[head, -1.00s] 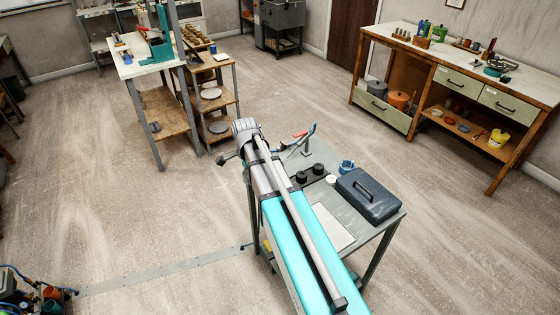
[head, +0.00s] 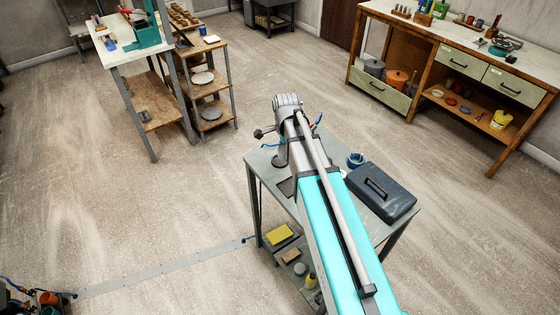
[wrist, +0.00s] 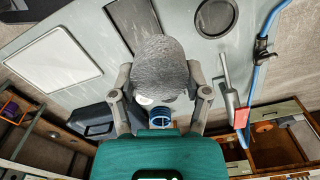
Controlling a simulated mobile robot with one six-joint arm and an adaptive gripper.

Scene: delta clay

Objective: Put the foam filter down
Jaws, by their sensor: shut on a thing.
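The foam filter (wrist: 158,55) is a grey, rough, rounded piece in the wrist view. My gripper (wrist: 159,76) is shut on it, one finger on each side. Behind it lies the grey top of a small metal table (wrist: 190,45), partly hidden by the filter. I cannot tell how large the gap between filter and tabletop is. In the head view the same table (head: 262,166) stands under my arm, and the filter cannot be made out there.
The wrist view shows a white sheet (wrist: 52,70), a dark panel (wrist: 133,22), a black-rimmed disc (wrist: 215,17) and a blue-framed tool (wrist: 262,50). The lower shelf holds a yellow item (head: 280,234).

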